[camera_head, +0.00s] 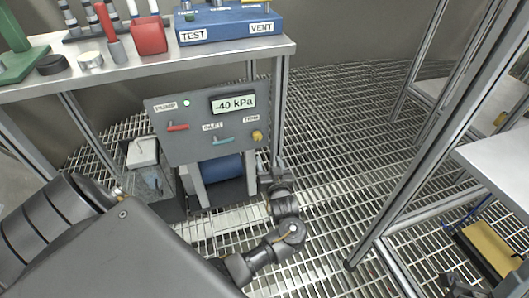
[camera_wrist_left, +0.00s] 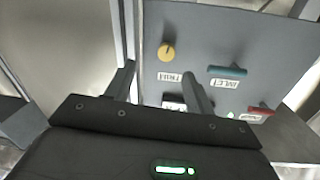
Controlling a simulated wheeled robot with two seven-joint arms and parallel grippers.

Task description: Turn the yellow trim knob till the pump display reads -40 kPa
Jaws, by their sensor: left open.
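The yellow trim knob (camera_head: 257,135) is at the panel's lower right. In the left wrist view the panel appears turned over, and the knob (camera_wrist_left: 166,51) shows with a dark pointer mark, just beyond the fingertips. My left gripper (camera_head: 278,162) is beside the panel's lower right corner. In the wrist view it is open (camera_wrist_left: 159,69), with nothing between its fingers and the knob apart from them.
A red lever (camera_head: 177,127) and a teal lever (camera_head: 222,141) sit on the panel left of the knob. Shelving posts (camera_head: 418,150) rise at right; the grating between is clear.

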